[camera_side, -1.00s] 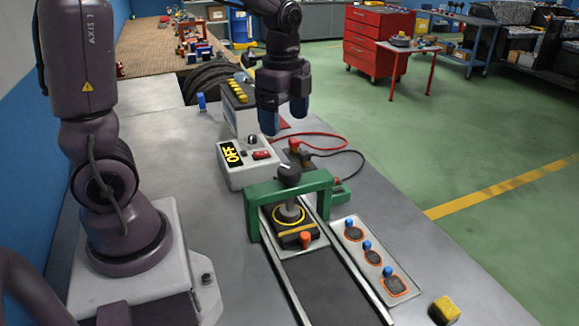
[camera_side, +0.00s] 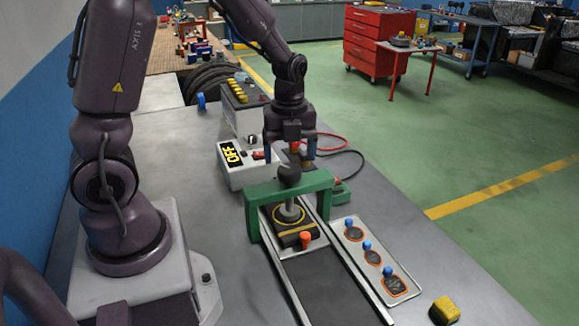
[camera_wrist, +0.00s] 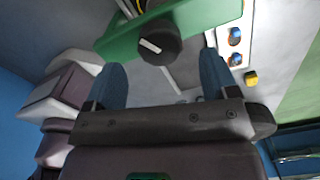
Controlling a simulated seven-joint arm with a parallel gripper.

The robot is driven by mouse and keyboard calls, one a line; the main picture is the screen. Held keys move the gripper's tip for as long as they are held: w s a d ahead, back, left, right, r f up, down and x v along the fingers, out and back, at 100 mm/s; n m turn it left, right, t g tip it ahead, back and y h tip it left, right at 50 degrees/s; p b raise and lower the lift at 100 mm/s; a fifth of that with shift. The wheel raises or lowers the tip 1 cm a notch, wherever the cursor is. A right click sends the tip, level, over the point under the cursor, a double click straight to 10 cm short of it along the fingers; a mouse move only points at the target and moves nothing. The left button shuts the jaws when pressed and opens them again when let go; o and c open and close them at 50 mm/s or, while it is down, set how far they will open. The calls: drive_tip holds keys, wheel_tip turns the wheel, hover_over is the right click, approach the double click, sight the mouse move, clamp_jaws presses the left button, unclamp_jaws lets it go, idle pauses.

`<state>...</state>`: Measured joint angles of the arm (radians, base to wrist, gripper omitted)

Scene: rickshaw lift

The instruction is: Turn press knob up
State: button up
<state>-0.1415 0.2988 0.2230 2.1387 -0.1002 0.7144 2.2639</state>
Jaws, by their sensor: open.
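The press knob (camera_side: 289,174) is a round dark grey knob on top of the green press frame (camera_side: 318,183). In the wrist view the knob (camera_wrist: 160,42) shows a white pointer line on its face, next to the green frame (camera_wrist: 205,14). My gripper (camera_side: 290,155) is open and empty, above and just behind the knob in the side view. In the wrist view its two blue fingertips (camera_wrist: 162,68) are spread wide, with the knob ahead of and between them, apart from both. The knob's pointer is not clear in the side view.
A black and yellow block (camera_side: 296,232) with an orange peg sits under the frame on the dark track (camera_side: 330,285).

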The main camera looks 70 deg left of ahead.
sight(289, 168)
drive_tip(key=shift+f, duration=2)
drive_tip(key=c, duration=0.9)
